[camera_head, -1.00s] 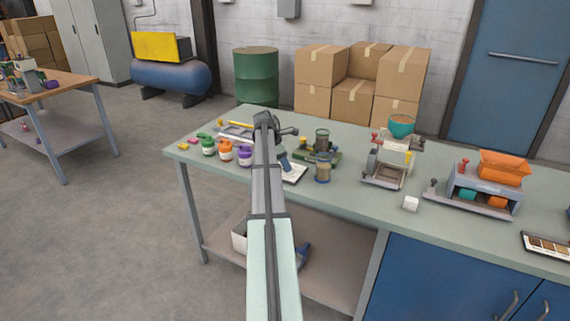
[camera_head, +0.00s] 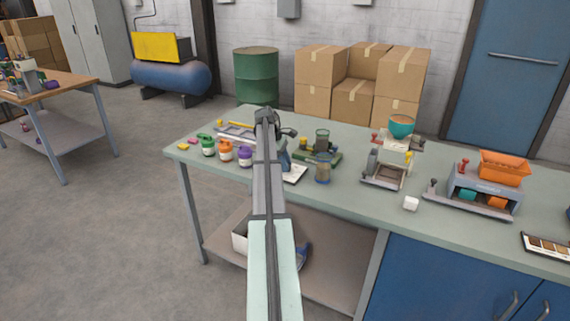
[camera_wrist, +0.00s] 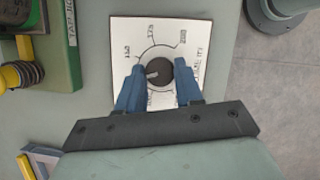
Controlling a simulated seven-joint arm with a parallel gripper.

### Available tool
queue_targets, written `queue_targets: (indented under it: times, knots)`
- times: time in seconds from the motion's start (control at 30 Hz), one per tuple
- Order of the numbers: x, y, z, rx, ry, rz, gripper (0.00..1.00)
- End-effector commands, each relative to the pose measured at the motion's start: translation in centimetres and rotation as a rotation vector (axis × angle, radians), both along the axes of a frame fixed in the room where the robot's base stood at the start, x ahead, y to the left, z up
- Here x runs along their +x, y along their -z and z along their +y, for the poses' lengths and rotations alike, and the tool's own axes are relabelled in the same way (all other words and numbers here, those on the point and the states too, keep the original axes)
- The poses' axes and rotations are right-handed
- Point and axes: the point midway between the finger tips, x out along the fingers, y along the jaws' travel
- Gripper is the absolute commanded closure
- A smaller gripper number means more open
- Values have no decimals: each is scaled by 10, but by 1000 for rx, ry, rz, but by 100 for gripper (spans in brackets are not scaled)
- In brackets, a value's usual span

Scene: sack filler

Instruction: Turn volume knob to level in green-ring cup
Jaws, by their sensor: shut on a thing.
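The volume knob (camera_wrist: 160,70) is a round dark knob on a white dial card (camera_wrist: 126,32) with printed numbers. A pale mark on the knob points to the lower left in the wrist view. My gripper (camera_wrist: 159,76) has its blue fingers on either side of the knob, shut on it. In the head view the white card (camera_head: 296,174) shows beside my arm, which hides the knob. I cannot tell which has a green ring.
The green device base (camera_wrist: 62,45) with a yellow-and-black knob (camera_wrist: 20,75) is close left of the card in the wrist view. Paint-like jars (camera_head: 226,151) stand left of my arm.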

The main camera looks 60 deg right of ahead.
Motion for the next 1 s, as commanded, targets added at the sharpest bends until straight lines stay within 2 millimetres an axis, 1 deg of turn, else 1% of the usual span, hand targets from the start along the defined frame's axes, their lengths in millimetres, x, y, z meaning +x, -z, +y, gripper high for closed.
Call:
queue_targets:
  times: [0.03, 0.2, 0.5, 0.73, 1.0]
  knots:
    - [1, 0, -3, 0, 43, 0, 95]
    - [1, 0, -4, 1, 203, -1, 95]
    - [1, 0, -5, 1, 442, -1, 95]
    - [0, 0, -5, 0, 563, -1, 95]
    - [0, 1, -5, 0, 626, -1, 95]
